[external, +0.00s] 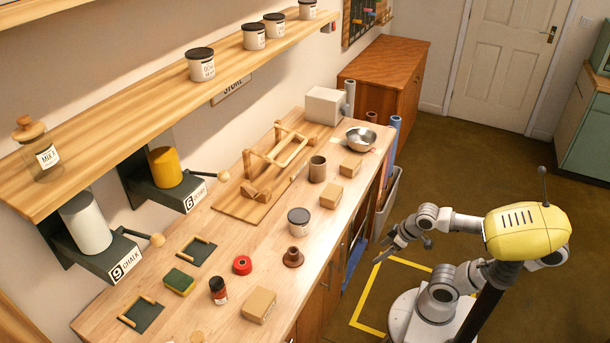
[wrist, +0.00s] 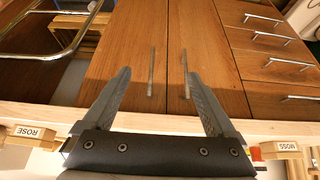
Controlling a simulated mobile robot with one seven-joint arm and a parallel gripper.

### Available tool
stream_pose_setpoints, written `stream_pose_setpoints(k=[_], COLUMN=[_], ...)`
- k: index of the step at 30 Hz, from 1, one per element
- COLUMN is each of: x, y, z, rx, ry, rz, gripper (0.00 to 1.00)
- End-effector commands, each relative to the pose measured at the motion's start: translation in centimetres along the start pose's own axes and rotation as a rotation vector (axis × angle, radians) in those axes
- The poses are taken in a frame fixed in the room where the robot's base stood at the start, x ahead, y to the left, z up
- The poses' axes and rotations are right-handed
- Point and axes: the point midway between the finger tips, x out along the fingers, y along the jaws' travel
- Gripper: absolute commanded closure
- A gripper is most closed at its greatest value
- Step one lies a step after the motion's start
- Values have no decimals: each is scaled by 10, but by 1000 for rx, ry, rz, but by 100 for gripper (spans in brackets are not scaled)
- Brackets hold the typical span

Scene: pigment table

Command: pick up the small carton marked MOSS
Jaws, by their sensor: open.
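The small carton marked MOSS (wrist: 285,146) shows at the lower right of the wrist view, on the bench edge. In the external view several small tan cartons stand on the bench, but their labels cannot be read, so I cannot tell there which is MOSS. My gripper (external: 388,241) is off the bench's front side, apart from every carton. In the wrist view my gripper (wrist: 158,78) is open and empty, its fingers pointing at the wooden cabinet doors; MOSS lies to the right of the fingers.
A carton marked ROSE (wrist: 30,132) shows at the lower left of the wrist view. Floor around me is open.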

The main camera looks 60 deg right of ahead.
Motion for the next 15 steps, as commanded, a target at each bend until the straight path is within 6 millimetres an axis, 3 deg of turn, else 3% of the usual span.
stream_pose_setpoints(k=[9, 15], x=[-2, -14], y=[-2, -23], z=[-2, -28], rx=[9, 136], ry=[-6, -100], rz=[-6, -85], gripper=[0, 0])
